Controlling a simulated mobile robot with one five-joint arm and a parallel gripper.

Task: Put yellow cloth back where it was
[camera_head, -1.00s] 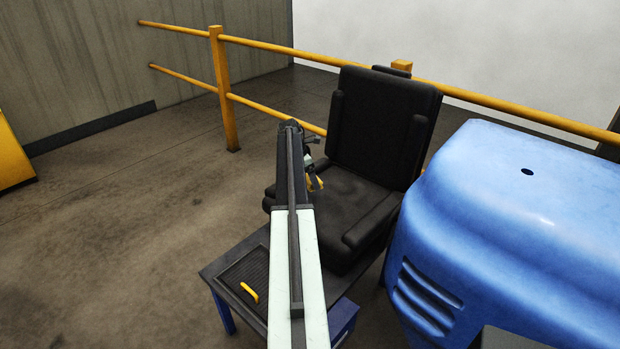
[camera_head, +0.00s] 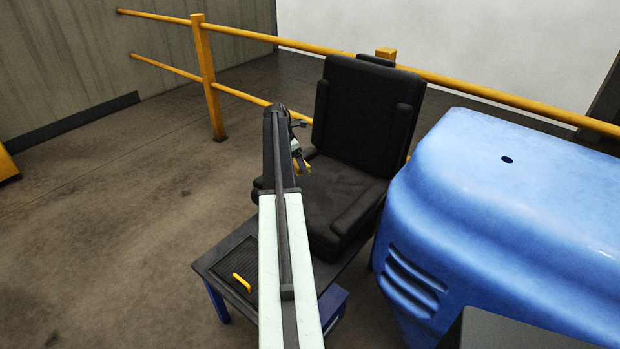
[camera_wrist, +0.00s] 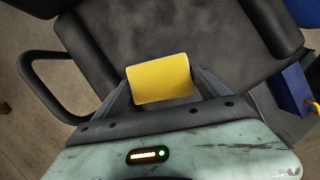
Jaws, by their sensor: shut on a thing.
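The yellow cloth (camera_wrist: 159,83) is a small flat yellow piece held between the two fingers of my gripper (camera_wrist: 165,84) in the wrist view. The gripper is shut on it, above the black seat (camera_wrist: 185,35). In the head view my gripper (camera_head: 299,160) is at the far end of the arm, with a bit of the yellow cloth (camera_head: 305,167) showing beside it. It is over the left side of the black chair (camera_head: 362,110); I cannot tell how high above the seat it is.
A low dark table (camera_head: 219,265) with blue legs stands in front of the chair, with a yellow handle-like piece (camera_head: 242,283) on its ribbed top. A big blue hood (camera_head: 500,210) is at right. A yellow railing (camera_head: 206,80) runs behind. Floor at left is clear.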

